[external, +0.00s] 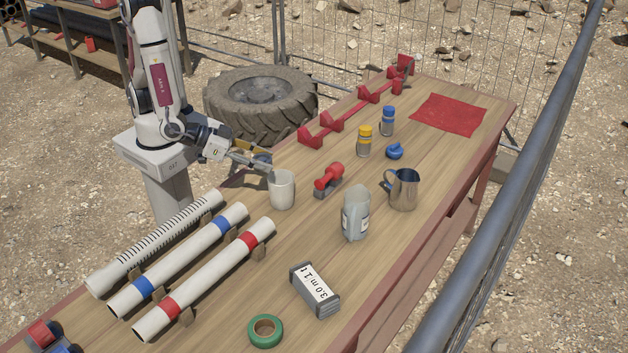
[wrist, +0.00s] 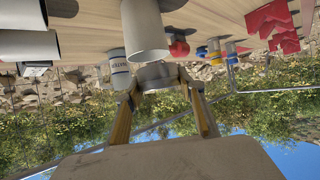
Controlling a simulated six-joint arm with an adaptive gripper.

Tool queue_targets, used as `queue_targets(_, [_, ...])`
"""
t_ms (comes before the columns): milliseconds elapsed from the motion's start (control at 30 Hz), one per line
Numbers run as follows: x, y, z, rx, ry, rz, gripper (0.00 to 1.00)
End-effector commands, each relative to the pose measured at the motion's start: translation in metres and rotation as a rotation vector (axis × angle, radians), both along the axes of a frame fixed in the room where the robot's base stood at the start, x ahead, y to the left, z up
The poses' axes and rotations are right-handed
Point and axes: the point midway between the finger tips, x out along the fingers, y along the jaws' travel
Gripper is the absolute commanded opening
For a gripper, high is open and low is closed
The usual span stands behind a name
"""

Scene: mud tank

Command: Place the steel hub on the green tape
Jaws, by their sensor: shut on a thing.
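The green tape (external: 265,331) is a roll lying flat near the front of the table, its brown core facing up. My gripper (external: 258,162) is behind the white cup (external: 282,190), far from the tape. In the wrist view, my gripper (wrist: 160,82) is shut on a grey metal piece that I take to be the steel hub (wrist: 157,73). The hub sits between the fingertips, and the cup (wrist: 145,30) overlaps its view. In the external view the hub is small and hard to make out. The tape cannot be made out in the wrist view.
A grey labelled block (external: 315,290) stands near the tape. White pipes (external: 205,280) lie on the left. Bare wood lies between pipes and block.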

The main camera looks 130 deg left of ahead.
Motion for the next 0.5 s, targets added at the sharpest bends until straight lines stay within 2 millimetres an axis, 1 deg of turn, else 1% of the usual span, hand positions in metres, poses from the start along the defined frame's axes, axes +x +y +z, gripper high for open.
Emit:
queue_targets(33, [0.009,-0.014,0.007,-0.001,-0.006,-0.053,0.06])
queue_targets(233, [0.043,-0.068,0.027,-0.001,-0.007,-0.272,0.06])
queue_targets(367, [0.066,-0.1,0.034,0.0,-0.006,-0.392,0.06])
queue_targets(500, [0.097,-0.13,0.035,0.001,-0.004,-0.5,0.06])
